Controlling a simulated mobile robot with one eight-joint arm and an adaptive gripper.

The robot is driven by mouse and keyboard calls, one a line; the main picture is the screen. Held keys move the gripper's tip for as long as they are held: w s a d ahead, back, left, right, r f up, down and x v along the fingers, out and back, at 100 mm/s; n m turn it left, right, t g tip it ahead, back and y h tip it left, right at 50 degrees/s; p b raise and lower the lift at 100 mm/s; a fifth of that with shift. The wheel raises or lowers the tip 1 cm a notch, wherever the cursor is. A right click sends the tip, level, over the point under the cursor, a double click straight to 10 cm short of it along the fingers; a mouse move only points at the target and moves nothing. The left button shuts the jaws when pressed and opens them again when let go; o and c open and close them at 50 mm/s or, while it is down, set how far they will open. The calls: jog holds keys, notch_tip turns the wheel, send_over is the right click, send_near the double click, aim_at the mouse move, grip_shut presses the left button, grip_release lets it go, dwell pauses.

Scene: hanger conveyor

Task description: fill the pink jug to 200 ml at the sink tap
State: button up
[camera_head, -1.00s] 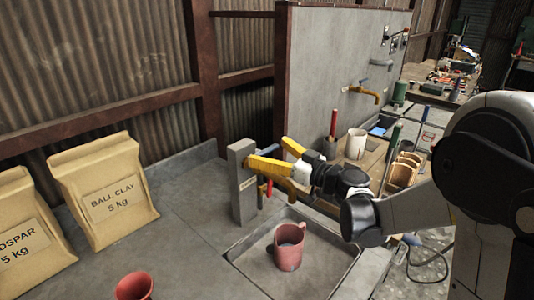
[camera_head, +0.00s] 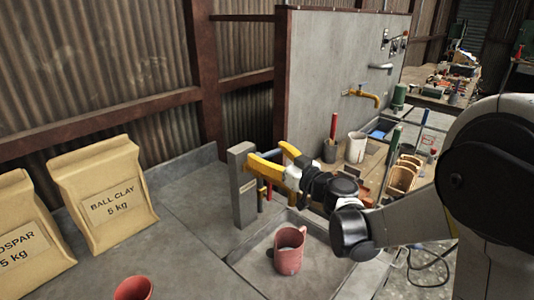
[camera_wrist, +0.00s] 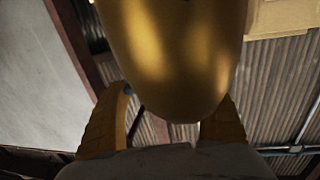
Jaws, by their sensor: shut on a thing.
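The pink jug (camera_head: 290,252) stands upright in the shallow grey sink basin (camera_head: 330,268). Its inside level and any marks cannot be read. My gripper (camera_head: 266,156), with yellow fingers, is above and left of the jug, beside a grey post (camera_head: 243,190). The wrist view shows a smooth brass-coloured thing (camera_wrist: 175,50) very close between my yellow fingers (camera_wrist: 165,125), and the gripper is shut on it. No water stream is visible. A brass tap (camera_head: 363,96) is on the grey wall panel behind.
A red cup (camera_head: 133,289) stands on the counter at the front left. A white jug (camera_head: 356,147) and a pot with a red-handled tool (camera_head: 331,143) stand behind my gripper.

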jog(key=shift+s+d+m+t+h, duration=0.15)
jog(key=shift+m+t+h, duration=0.35)
jog(key=shift+h, duration=0.25)
jog(key=shift+s+m+t+h, duration=0.15)
jog(key=shift+m+t+h, duration=0.25)
jog(key=shift+m+h, duration=0.3)
jog(key=o, duration=1.4)
jog(key=shift+c, duration=0.2)
jog(key=v, duration=1.2)
